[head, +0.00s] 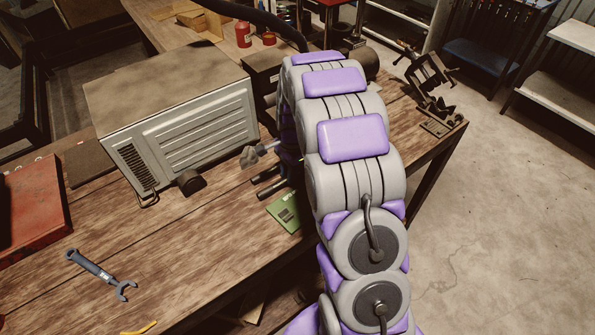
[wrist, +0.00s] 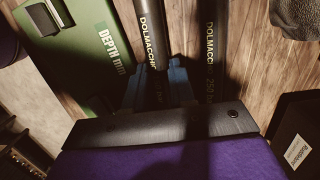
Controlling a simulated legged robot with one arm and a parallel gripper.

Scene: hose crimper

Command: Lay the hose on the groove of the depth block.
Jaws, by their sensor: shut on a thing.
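The green depth block (wrist: 85,45), marked "DEPTH mm", lies on the wooden bench at the upper left of the wrist view. It also shows in the head view (head: 283,211), partly behind my arm. Two black lengths of hose with white print show in the wrist view, one in the middle (wrist: 151,35) and one to its right (wrist: 212,40). Both are right of the block, apart from its printed face. My arm hides the gripper in the head view.
A large grey machine housing (head: 175,120) stands on the bench left of my arm. A wrench (head: 100,273) and a red case (head: 32,208) lie at the left. A clamp-like tool (head: 430,85) stands at the right end.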

